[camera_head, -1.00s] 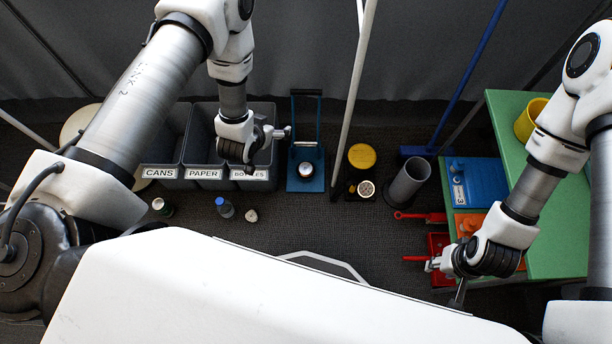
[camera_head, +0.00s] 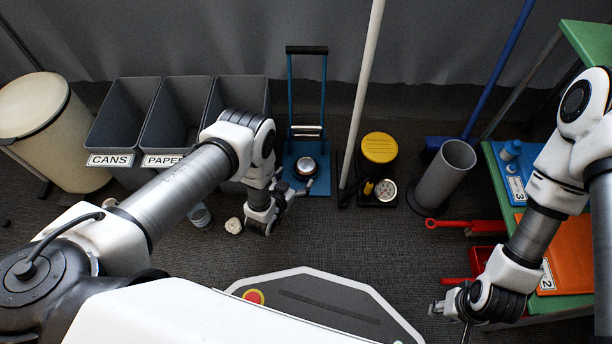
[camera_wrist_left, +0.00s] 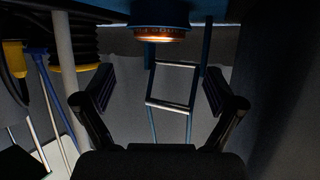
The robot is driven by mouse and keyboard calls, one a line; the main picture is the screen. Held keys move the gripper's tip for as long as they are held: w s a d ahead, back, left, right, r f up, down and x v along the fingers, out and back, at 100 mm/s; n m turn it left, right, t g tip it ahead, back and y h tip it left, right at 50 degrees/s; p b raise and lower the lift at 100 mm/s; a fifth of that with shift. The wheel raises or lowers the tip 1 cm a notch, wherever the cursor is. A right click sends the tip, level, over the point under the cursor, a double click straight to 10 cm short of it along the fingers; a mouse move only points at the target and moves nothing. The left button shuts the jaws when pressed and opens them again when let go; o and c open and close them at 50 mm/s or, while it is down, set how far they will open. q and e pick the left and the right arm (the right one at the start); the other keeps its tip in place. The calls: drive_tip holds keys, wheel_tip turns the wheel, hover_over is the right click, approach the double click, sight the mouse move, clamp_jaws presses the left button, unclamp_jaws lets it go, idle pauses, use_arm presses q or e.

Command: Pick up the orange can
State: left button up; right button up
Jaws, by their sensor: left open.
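A short round can (camera_head: 306,166) with a shiny top stands on the blue hand trolley (camera_head: 318,186). In the left wrist view the can (camera_wrist_left: 160,33) is at the top middle, with a warm orange-brown glint on its lit face; most of its side is dark. My left gripper (camera_head: 300,190) is open and empty, just in front of the can and apart from it. Its two fingers (camera_wrist_left: 160,100) frame the trolley's handle in the wrist view. My right gripper (camera_head: 437,308) is by the green table's shelf; its jaws are too small to read.
Grey bins (camera_head: 125,115) stand behind my left arm, beside a cream bin (camera_head: 35,105). A yellow-topped item (camera_head: 379,147), a gauge (camera_head: 386,190), a white pole (camera_head: 362,90) and a grey tube (camera_head: 443,175) stand right of the trolley. A crumpled white piece (camera_head: 234,226) lies on the floor.

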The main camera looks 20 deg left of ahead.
sight(304, 168)
use_arm(q)
drive_tip(key=b+x, duration=0.1)
drive_tip(key=x, duration=0.1)
drive_tip(key=b+x, duration=0.3)
drive_tip(key=x, duration=0.1)
drive_tip(key=shift+w+d+f+b, duration=0.1)
drive_tip(key=shift+w+f+b, duration=0.1)
drive_tip(key=shift+f+b, duration=0.2)
drive_tip(key=shift+w+r, duration=0.1)
drive_tip(key=shift+r, duration=0.05)
drive_tip(key=c, duration=1)
